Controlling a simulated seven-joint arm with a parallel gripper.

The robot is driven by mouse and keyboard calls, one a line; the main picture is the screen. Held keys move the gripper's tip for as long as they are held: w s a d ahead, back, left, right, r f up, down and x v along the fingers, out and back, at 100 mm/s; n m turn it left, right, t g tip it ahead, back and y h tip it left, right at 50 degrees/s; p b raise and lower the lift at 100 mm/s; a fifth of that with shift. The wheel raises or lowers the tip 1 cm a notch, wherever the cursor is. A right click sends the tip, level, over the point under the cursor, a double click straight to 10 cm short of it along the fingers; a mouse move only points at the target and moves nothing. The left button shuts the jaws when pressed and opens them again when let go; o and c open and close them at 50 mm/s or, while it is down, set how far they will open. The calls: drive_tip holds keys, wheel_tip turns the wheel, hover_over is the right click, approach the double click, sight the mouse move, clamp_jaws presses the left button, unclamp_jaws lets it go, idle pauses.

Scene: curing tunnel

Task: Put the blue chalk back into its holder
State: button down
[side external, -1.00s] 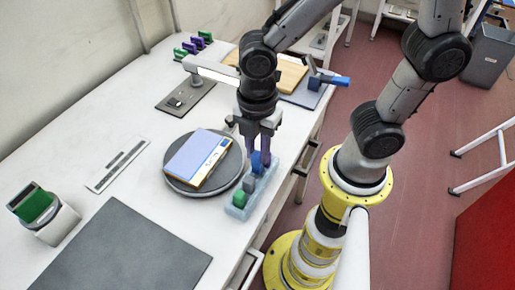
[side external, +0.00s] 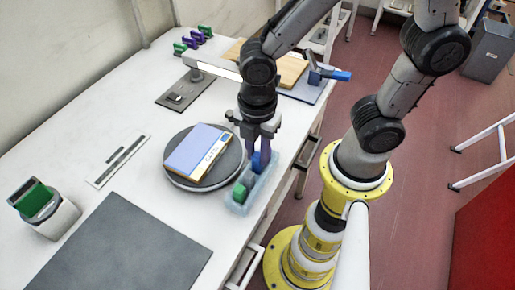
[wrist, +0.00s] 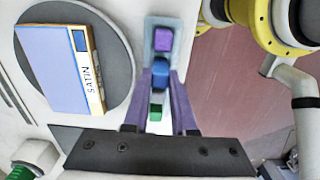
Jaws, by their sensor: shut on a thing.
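My gripper (side external: 259,157) points down over the pale blue holder (side external: 238,208) at the table's front edge. Its purple fingers are shut on the blue chalk (side external: 258,162). In the wrist view the blue chalk (wrist: 160,72) sits between the fingertips, in line with the holder (wrist: 150,28). A purple chalk (wrist: 162,40) is on one side of it and a green chalk (wrist: 155,112) on the other. The green chalk also shows at the holder's near end in the side view (side external: 240,192). I cannot tell whether the blue chalk's lower end is inside its slot.
A round grey turntable (side external: 176,178) with a blue and white box (side external: 200,151) marked SATIN stands close beside the holder. A lamp stand (side external: 184,92), a dark mat (side external: 120,250) and a white container with a green top (side external: 45,207) are farther off.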

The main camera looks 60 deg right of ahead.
drive_tip(key=c, duration=0.6)
unclamp_jaws()
drive_tip(key=shift+c, duration=0.2)
drive_tip(key=shift+r, duration=3.5)
